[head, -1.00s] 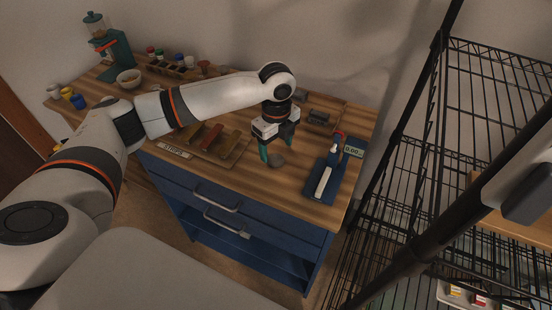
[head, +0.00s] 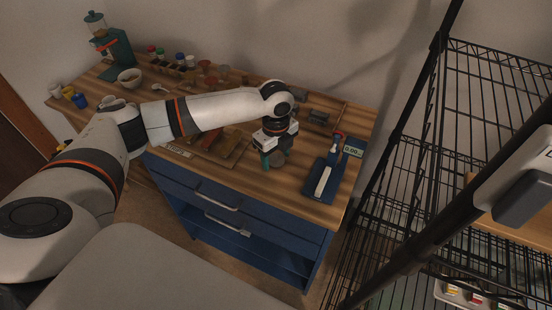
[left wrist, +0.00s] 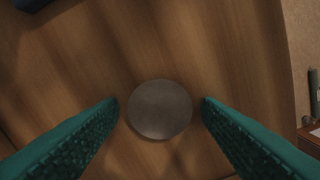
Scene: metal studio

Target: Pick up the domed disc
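The domed disc (left wrist: 160,109) is a round, dull grey piece lying on the wooden worktop. In the left wrist view it sits between the two green fingers of my left gripper (left wrist: 160,106), with a gap on each side. In the head view the disc (head: 278,158) shows beside the fingers of my left gripper (head: 275,160), which points down over the worktop. The left gripper is open and holds nothing. How high the fingertips are above the wood is hard to tell. My right gripper cannot be made out in the head view.
A blue device with a white bar (head: 323,180) and a small display (head: 353,151) stand right of the disc. A tray of coloured blocks (head: 213,148) lies to the left. A black wire rack (head: 420,170) rises at the right. The worktop's front strip is clear.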

